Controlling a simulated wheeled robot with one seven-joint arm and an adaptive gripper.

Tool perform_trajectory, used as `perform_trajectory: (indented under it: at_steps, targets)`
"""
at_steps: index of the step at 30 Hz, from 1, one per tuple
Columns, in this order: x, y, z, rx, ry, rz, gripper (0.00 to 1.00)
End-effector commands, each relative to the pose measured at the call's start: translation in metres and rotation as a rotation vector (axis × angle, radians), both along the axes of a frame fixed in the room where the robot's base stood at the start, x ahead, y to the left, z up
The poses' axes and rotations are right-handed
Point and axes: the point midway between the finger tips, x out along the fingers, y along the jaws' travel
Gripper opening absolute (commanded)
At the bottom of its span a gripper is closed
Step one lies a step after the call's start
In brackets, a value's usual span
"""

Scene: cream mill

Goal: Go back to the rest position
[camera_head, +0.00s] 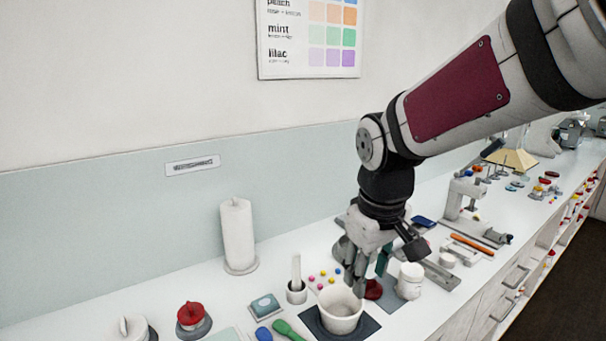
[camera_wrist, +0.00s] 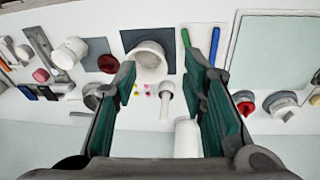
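My gripper (camera_head: 365,268) points down over the white counter (camera_head: 210,305), just behind and above a white mixing cup (camera_head: 340,312) on a dark mat. In the wrist view my gripper (camera_wrist: 165,75) has its two green-padded fingers spread wide with nothing between them. The white cup (camera_wrist: 150,62) shows beyond and between the fingertips, apart from them, with several small coloured dots by its rim. In the head view the fingers partly overlap one another.
A paper roll (camera_head: 238,235) stands at the back. The space above the counter's left side is clear.

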Motion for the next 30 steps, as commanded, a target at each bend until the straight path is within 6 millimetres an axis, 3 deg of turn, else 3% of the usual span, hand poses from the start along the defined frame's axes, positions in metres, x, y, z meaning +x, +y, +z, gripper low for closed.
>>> perform_trajectory:
  at_steps: [3,9,18,24,30]
  targets:
    - [-0.029,-0.022,0.026,0.022,-0.061,-0.093,0.39]
    - [-0.081,-0.051,0.052,0.071,-0.150,-0.242,0.39]
    - [-0.149,-0.076,0.062,0.159,-0.263,-0.427,0.39]
    - [-0.166,-0.081,0.060,0.186,-0.291,-0.474,0.39]
    - [-0.167,-0.081,0.060,0.189,-0.292,-0.478,0.39]
